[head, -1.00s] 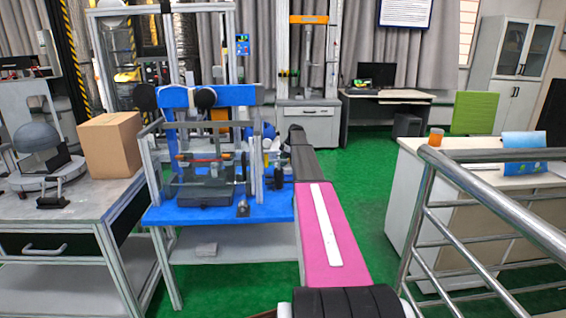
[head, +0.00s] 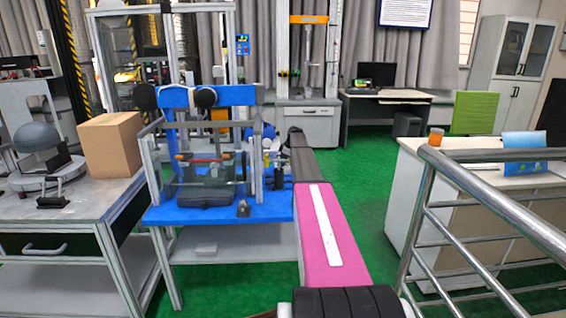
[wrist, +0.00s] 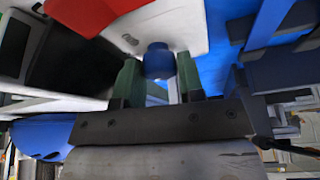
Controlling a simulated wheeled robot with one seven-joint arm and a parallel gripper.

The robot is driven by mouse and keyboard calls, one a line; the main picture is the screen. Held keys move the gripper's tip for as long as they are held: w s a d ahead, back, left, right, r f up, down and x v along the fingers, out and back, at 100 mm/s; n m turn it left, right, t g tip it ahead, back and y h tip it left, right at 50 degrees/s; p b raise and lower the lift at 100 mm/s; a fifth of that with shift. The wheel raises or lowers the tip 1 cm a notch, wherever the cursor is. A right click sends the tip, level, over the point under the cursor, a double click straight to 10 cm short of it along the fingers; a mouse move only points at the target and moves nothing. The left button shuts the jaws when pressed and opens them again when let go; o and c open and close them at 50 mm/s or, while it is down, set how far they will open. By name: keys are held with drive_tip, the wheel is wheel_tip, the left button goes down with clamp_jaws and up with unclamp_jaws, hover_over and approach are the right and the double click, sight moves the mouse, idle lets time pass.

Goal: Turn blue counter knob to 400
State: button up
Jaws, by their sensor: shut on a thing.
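The blue counter knob (wrist: 159,62) is a short, round blue piece on a white panel (wrist: 175,22) in the wrist view. My gripper (wrist: 158,75) has its two dark green fingers on either side of the knob, shut on it. The knob's front and any counter reading do not show. In the head view my arm reaches toward the drop tower (head: 222,94), a blue-topped frame on a blue table. The gripper and knob are too small and too covered there to make out.
The tower stands on a blue table (head: 170,215) with a lower shelf. A grey workbench (head: 75,203) with a cardboard box (head: 111,143) is at left. A metal railing (head: 500,196) is close at right. Green floor is open behind my arm.

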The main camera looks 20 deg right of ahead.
idle(0.3)
drive_tip(key=o, duration=0.9)
drive_tip(key=shift+r, duration=0.1)
drive_tip(key=v, duration=1)
drive_tip(key=shift+s+r, duration=0.15)
drive_tip(key=shift+r, duration=0.1)
drive_tip(key=shift+d, duration=0.15)
